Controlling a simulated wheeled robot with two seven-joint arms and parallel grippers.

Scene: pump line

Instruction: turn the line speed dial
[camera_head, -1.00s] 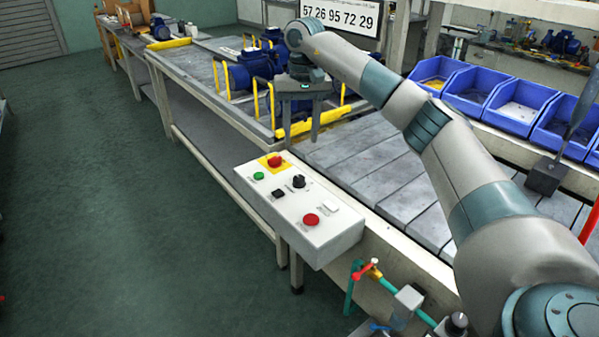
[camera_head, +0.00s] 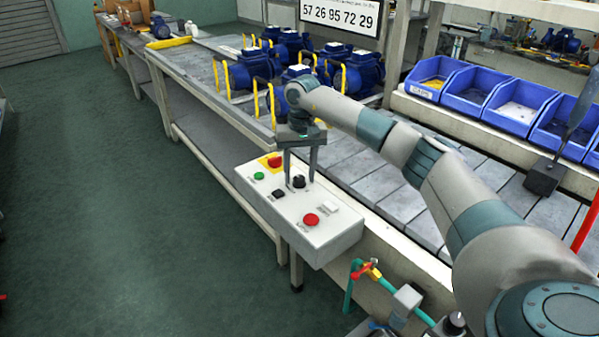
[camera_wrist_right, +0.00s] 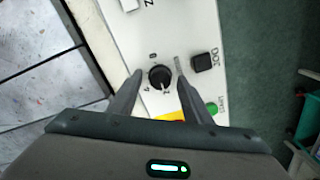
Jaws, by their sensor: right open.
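The line speed dial (camera_head: 298,181) is a round black knob on the white control box (camera_head: 325,240). In the right wrist view the dial (camera_wrist_right: 160,77) shows a pale pointer mark, with small markings around it. My right gripper (camera_head: 299,178) points down over the box, its two fingers apart on either side of the dial. In the right wrist view the right gripper (camera_wrist_right: 158,68) is open, with the dial between its fingers and a gap on each side. Whether the fingertips are at the dial's height is hard to tell. My left gripper does not show.
The box also carries a red button on yellow (camera_head: 274,160), a green button (camera_head: 258,176), a black square button (camera_head: 279,194), another red button (camera_head: 311,220) and a white switch (camera_head: 328,208). Blue pumps (camera_head: 250,70) stand on the conveyor behind. Blue bins (camera_head: 515,100) stand at right.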

